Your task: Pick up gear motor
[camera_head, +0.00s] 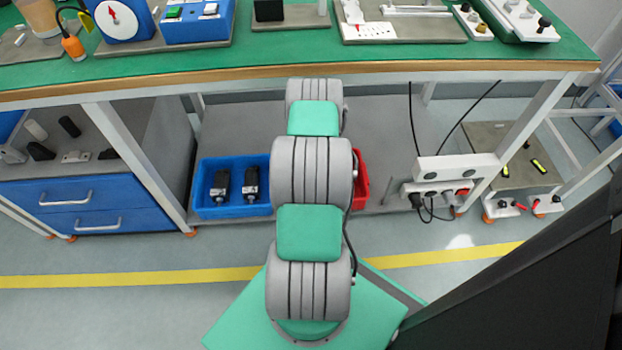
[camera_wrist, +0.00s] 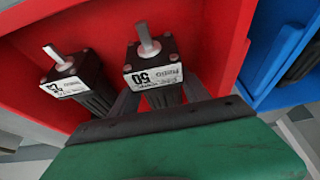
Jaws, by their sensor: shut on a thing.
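In the wrist view, a black gear motor (camera_wrist: 154,76) with a white label reading "50" and a grey shaft stands upright in a red bin (camera_wrist: 215,30). My gripper (camera_wrist: 160,96) has its fingers on either side of this motor's body and is shut on it. A second gear motor (camera_wrist: 68,84), with a similar label, stands to the left in the same bin, apart from the fingers. The motors' lower parts are hidden by my gripper. In the head view, my arm hides the gripper and most of the red bin (camera_head: 361,180).
A blue bin (camera_head: 208,210) with two dark motors stands left of the red bin on the lower shelf. The green tabletop (camera_head: 290,48) lies above. A table leg (camera_head: 135,155) stands to the left, and a power strip (camera_head: 456,166) to the right.

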